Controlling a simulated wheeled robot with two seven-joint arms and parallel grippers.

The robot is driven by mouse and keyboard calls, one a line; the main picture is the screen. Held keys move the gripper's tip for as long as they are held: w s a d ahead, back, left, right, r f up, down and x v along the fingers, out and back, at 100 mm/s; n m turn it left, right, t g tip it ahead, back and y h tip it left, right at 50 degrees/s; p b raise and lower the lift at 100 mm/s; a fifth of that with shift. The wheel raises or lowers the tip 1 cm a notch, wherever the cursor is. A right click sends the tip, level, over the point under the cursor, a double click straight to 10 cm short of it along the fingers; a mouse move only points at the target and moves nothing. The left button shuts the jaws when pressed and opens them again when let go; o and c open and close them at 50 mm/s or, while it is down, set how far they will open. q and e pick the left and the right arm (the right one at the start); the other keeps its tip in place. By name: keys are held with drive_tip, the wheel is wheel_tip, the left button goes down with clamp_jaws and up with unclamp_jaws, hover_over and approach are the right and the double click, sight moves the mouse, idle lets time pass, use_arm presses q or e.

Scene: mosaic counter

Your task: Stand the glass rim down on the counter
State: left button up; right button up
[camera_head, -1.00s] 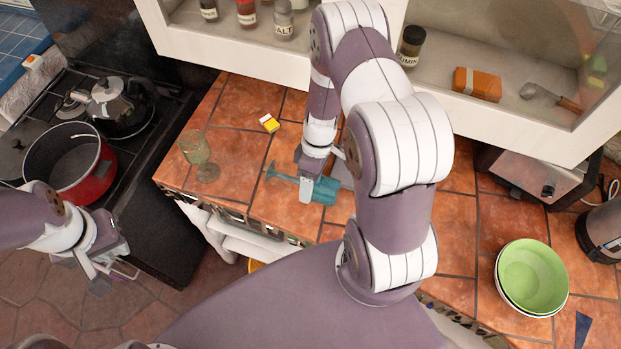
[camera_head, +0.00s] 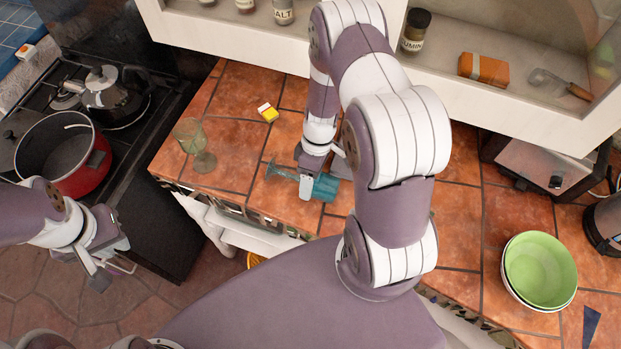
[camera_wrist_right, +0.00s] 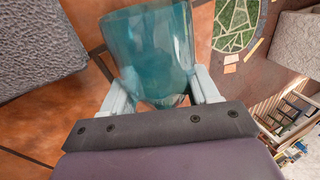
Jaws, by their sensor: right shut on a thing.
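A teal stemmed glass (camera_head: 325,187) is on its side in my right gripper (camera_head: 308,184), over the front part of the tiled counter (camera_head: 232,150). Its foot points left and its bowl right in the head view. The right wrist view shows the bowl (camera_wrist_right: 150,50) between the two fingers of the right gripper (camera_wrist_right: 160,98). I cannot tell if the glass touches the counter. My left gripper (camera_head: 110,268) looks open and empty, left of the counter and in front of the stove.
A greenish stemmed glass (camera_head: 193,138) stands upright near the counter's left end. A small yellow box (camera_head: 267,112) lies behind the teal glass. A red pot (camera_head: 88,172) is on the stove. Green bowls (camera_head: 540,270) sit at the right. A white shelf (camera_head: 240,43) overhangs the back.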

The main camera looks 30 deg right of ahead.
drive_tip(key=shift+f+b, duration=0.45)
drive_tip(key=shift+f, duration=0.05)
drive_tip(key=shift+s+f, duration=0.15)
drive_tip(key=shift+s, duration=0.05)
